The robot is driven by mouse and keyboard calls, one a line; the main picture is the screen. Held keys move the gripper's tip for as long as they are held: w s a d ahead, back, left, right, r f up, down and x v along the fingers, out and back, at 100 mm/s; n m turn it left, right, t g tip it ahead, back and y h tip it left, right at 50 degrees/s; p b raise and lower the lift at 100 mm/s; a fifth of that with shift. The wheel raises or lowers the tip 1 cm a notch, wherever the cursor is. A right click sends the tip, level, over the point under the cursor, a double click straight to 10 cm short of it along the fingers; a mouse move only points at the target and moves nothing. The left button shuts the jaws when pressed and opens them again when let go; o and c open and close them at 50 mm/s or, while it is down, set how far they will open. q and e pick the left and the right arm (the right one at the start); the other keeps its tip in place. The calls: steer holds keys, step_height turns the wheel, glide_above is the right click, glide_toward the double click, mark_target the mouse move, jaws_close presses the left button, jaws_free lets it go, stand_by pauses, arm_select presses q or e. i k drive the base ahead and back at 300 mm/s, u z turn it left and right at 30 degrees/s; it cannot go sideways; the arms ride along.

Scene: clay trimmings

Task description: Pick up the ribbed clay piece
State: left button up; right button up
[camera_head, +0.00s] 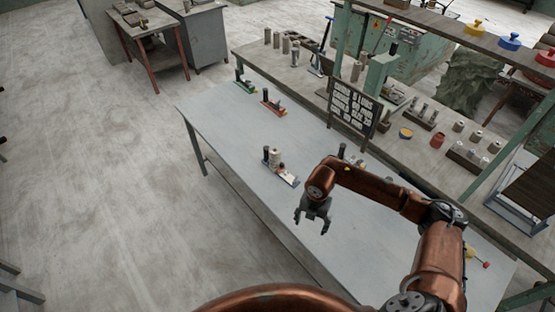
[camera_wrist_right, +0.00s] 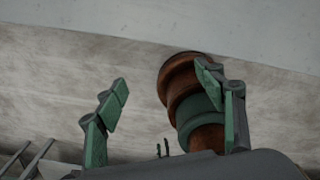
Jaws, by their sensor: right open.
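My right gripper (camera_head: 311,226) is open and empty, pointing down, to the right of and nearer than the piece. Its two open fingers show in the right wrist view (camera_wrist_right: 163,88), where the piece is not visible. My left gripper is out of view.
The grey table (camera_head: 225,120) is mostly clear around the piece. A green item (camera_head: 244,86) and a red item (camera_head: 272,107) lie towards its far left. A dark lettered sign (camera_head: 352,108) stands at the back edge, before a cluttered bench.

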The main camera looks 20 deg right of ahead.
mark_target(275, 159)
steer(key=i, duration=1.5)
